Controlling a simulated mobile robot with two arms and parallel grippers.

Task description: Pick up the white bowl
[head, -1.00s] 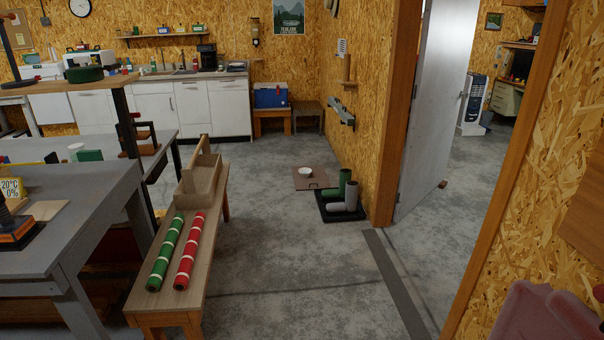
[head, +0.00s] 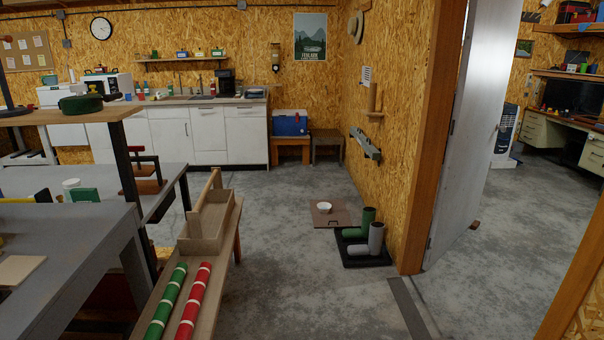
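A small white bowl (head: 324,207) sits on a brown square board (head: 343,218) on the concrete floor, near the wall left of the open door. It looks upright and stands some distance ahead of me. Neither of my grippers shows in the head view.
A black tray with green and grey boots (head: 375,240) stands just right of the board. Floor between bench and doorway is clear.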

